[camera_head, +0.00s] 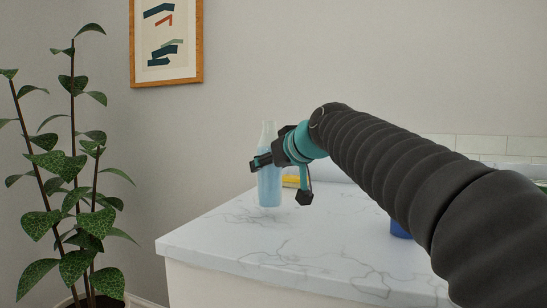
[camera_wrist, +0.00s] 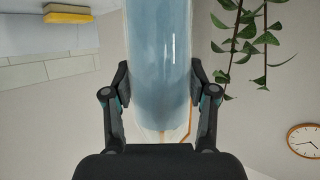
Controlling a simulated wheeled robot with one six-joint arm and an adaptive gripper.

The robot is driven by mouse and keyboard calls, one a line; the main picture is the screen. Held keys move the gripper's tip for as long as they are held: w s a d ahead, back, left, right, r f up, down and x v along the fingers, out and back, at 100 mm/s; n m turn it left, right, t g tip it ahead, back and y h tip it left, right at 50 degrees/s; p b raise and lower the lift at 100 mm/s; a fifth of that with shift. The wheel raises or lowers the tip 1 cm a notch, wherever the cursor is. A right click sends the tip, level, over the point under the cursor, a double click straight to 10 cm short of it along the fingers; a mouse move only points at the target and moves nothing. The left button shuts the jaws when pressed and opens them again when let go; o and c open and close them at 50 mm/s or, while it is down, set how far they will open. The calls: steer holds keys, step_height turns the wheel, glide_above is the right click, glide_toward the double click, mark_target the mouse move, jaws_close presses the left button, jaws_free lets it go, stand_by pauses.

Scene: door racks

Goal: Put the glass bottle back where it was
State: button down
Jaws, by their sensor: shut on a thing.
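The glass bottle (camera_head: 269,186) is tall and clear with light blue content, and it stands upright at the left part of the white marbled counter in the head view. My gripper (camera_head: 278,176) is at the bottle from the right and is shut on it. In the wrist view the bottle (camera_wrist: 160,62) fills the middle between the two fingers of my gripper (camera_wrist: 160,88). Its neck is mostly hidden there by the gripper body. I cannot tell whether the bottle's base touches the counter.
The marbled counter (camera_head: 290,247) has free room in front. A yellow thing (camera_head: 291,181) lies behind my gripper, partly hidden. A blue object (camera_head: 399,228) is mostly hidden behind my arm. A leafy plant (camera_head: 75,165) stands left of the counter. A wall clock (camera_wrist: 305,140) shows in the wrist view.

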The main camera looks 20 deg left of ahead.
steer(key=shift+f, duration=1.15)
steer(key=shift+f+b, duration=0.2)
steer(key=shift+b, duration=0.15)
steer(key=shift+c, duration=1.7)
jaws_free()
steer(key=shift+r, duration=0.1)
steer(key=shift+s+d+r, duration=0.1)
steer(key=shift+r, duration=0.05)
steer(key=b+v, duration=0.1)
steer(key=v, duration=1)
steer(key=shift+s+d, duration=0.25)
